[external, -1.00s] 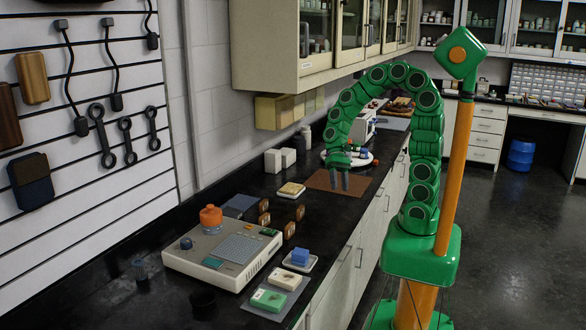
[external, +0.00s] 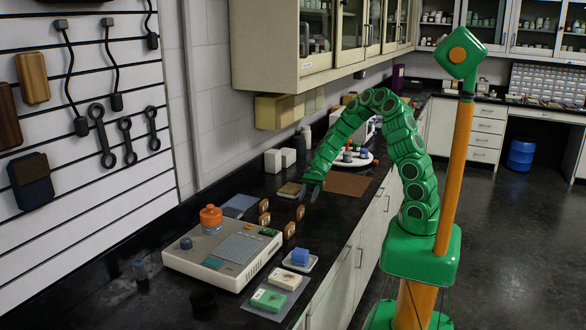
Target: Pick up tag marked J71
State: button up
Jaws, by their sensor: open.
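Several small brown tag-like pieces with pale faces stand upright on the black counter behind the grey device. Two form a left pair, an upper piece (external: 263,205) and a lower piece (external: 264,219); two are to the right, one farther back (external: 300,212) and one nearer (external: 289,230). No marking is legible, so I cannot tell which is J71. My gripper (external: 309,194) is open and empty, pointing down above the counter, a little behind the farther right piece and beside a small yellowish block (external: 290,189). It appears apart from the pieces.
A brown mat (external: 350,184) and round white tray (external: 352,159) lie farther back. White boxes (external: 273,161) stand by the wall.

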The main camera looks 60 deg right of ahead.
aim_at(301, 212)
jog(key=shift+w+f, duration=0.25)
jog(key=shift+f, duration=0.1)
jog(key=shift+x, duration=1.05)
jog(key=shift+w+f+x, duration=0.15)
jog(key=shift+f+x, duration=0.05)
jog(key=shift+x, duration=1.15)
jog(key=shift+w+f+x, duration=0.1)
jog(key=shift+f+x, duration=0.05)
jog(key=shift+x, duration=1.2)
jog(key=shift+d, duration=0.15)
jog(key=shift+c, duration=0.3)
grip_shut()
